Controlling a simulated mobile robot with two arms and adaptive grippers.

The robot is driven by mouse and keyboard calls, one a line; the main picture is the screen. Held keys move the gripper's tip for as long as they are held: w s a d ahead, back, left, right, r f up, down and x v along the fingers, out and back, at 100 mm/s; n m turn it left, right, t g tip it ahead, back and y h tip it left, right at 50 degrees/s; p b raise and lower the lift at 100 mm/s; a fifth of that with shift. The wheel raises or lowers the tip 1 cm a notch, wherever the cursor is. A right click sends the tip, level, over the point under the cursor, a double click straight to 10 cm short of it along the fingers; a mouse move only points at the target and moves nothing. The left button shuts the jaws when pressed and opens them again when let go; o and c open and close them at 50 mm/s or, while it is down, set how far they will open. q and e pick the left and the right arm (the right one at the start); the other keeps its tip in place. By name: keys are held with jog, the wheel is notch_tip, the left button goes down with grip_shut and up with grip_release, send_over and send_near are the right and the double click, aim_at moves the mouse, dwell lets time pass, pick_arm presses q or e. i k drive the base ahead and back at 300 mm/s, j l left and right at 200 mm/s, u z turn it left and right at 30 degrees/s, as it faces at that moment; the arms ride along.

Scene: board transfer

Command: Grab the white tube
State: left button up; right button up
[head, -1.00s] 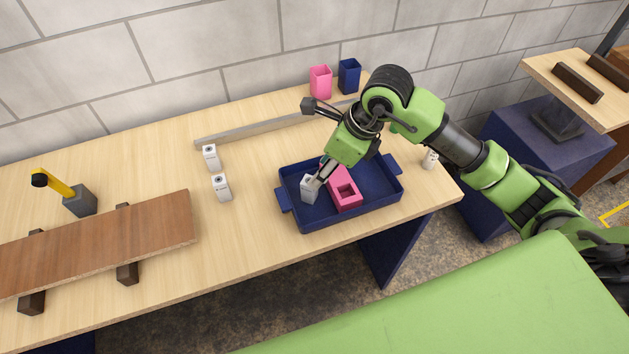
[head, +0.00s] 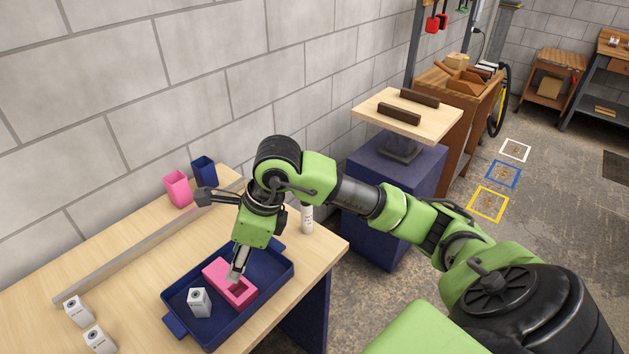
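A white tube (head: 307,219) stands upright near the table's right end, just behind my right arm. My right gripper (head: 236,274) points down at the pink block with square openings (head: 247,291), which sits in the blue tray (head: 180,325). The fingertips are small and overlap the pink block, so whether they are open or touching it is unclear. The gripper is to the left of the tube and apart from it. My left gripper is out of view.
A white box (head: 199,303) stands in the tray; two more, one white box (head: 79,311) and another (head: 99,339), stand left. A pink cup (head: 178,189) and blue cup (head: 204,171) stand behind. A grey bar (head: 140,247) lies along the back. A pedestal table (head: 372,107) stands right.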

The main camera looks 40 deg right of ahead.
aim_at(307, 210)
jog(key=z, duration=1.25)
